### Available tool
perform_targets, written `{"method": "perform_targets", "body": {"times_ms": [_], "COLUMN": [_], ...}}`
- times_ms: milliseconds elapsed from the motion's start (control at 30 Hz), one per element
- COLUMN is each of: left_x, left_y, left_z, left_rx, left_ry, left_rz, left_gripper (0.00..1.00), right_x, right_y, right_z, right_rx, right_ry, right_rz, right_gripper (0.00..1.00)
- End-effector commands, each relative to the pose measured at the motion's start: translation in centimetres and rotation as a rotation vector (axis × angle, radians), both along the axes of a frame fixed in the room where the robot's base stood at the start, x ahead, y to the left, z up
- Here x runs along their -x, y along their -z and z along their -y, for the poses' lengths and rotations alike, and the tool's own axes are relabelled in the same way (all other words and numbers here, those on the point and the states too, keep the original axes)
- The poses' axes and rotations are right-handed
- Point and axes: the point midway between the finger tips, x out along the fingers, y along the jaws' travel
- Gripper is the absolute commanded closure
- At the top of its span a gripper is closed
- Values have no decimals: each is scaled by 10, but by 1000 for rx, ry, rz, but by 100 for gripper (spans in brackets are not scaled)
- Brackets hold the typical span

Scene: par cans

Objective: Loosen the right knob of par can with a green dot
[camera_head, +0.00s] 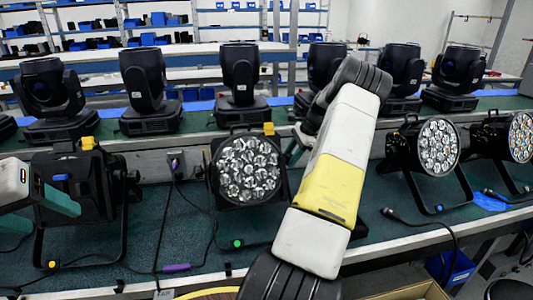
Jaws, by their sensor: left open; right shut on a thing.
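The par can with a green dot (247,170) stands in the middle of the bench, its round lens array facing me. The green dot (237,243) is on its stand's foot. My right arm reaches across the par can's right side and hides its right knob. My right gripper (293,155) is mostly hidden behind that arm; a teal finger shows beside the par can's right edge. It is shut at the place of the right knob, though the contact itself is hidden. My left gripper (57,218) is open and empty at the far left, in front of another par can.
A par can with a yellow dot (80,190) stands left, seen from behind. One with a blue dot (438,147) and another (519,137) stand right. Several moving-head lights line the raised back shelf (190,127). Cables (176,267) lie on the bench. A cardboard box (412,291) is below it.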

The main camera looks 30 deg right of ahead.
Motion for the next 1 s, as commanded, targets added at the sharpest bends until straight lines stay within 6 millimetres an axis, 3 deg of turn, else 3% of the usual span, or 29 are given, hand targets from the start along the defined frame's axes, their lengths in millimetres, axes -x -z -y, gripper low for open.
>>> {"method": "perform_targets", "body": {"times_ms": [267, 1000], "left_x": [0, 0], "left_y": [0, 0], "left_z": [0, 0], "left_rx": [0, 0], "left_ry": [0, 0], "left_rz": [0, 0], "left_gripper": [37, 37], "right_x": [4, 13], "right_y": [0, 9], "right_z": [0, -2], "right_rx": [34, 185], "right_ry": [4, 16], "right_rz": [128, 752], "right_gripper": [100, 100]}}
